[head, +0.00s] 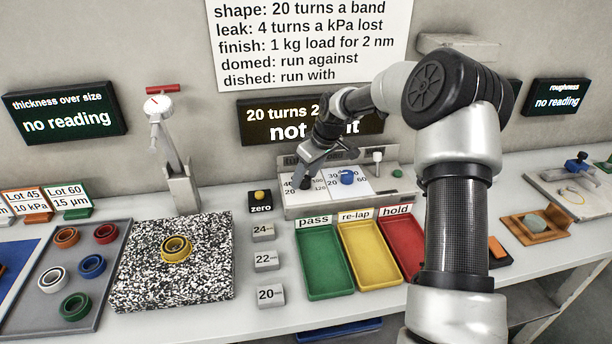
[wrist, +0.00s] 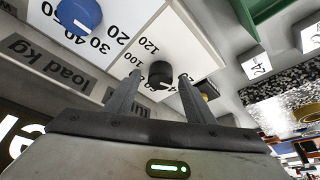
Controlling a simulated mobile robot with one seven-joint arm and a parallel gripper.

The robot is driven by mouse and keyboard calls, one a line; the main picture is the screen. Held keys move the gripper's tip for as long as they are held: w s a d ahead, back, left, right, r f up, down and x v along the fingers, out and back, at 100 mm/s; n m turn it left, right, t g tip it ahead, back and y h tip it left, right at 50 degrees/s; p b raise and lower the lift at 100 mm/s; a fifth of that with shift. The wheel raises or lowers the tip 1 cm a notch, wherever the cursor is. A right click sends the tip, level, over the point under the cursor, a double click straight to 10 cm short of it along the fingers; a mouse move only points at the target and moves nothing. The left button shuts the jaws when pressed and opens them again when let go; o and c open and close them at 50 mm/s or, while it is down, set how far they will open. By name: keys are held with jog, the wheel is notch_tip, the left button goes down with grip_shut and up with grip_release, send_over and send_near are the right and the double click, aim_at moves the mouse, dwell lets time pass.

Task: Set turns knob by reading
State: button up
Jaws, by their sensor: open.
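The black turns knob (wrist: 160,74) sits on a white dial plate with 100 and 120 legible beside it in the wrist view. My gripper (wrist: 158,76) is open, its two fingers on either side of the knob; I cannot tell whether they touch it. In the head view my gripper (head: 309,176) is over the left part of the control panel (head: 335,207) and largely hides this knob. The blue load knob (head: 347,177) is to its right, and also shows in the wrist view (wrist: 79,17).
The wall sign (head: 310,35) says 20 turns a band and 4 turns a kPa lost. The thickness display (head: 65,115) and roughness display (head: 556,98) read "no reading". A yellow ring (head: 176,249) lies on the speckled plate (head: 135,285). Green, yellow and red trays stand before the panel.

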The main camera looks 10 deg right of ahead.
jog(key=c, duration=1.1)
jog(key=shift+o, duration=0.2)
jog(key=shift+a+m, duration=0.1)
jog(key=shift+m, duration=0.2)
jog(key=m, duration=0.2)
jog(key=m+h+b, duration=0.1)
jog(key=m, duration=0.1)
jog(key=shift+a+t+h+b, duration=0.2)
jog(key=shift+t+h+b, duration=0.1)
jog(key=shift+t, duration=0.1)
jog(key=m+h, duration=0.1)
jog(key=m, duration=0.3)
jog(key=shift+a+m+h, duration=0.15)
jog(key=shift+m+h, duration=0.25)
jog(key=m+h, duration=0.1)
jog(key=m, duration=0.3)
jog(key=shift+m+g+h, duration=0.3)
jog(key=shift+h, duration=0.1)
jog(key=shift+a+m+g+h+p, duration=0.1)
jog(key=shift+m+g+h+p, duration=0.25)
jog(key=shift+m, duration=0.55)
jog(key=shift+m+g+h+p, duration=0.15)
jog(key=shift+m+p, duration=0.25)
jog(key=shift+m, duration=0.5)
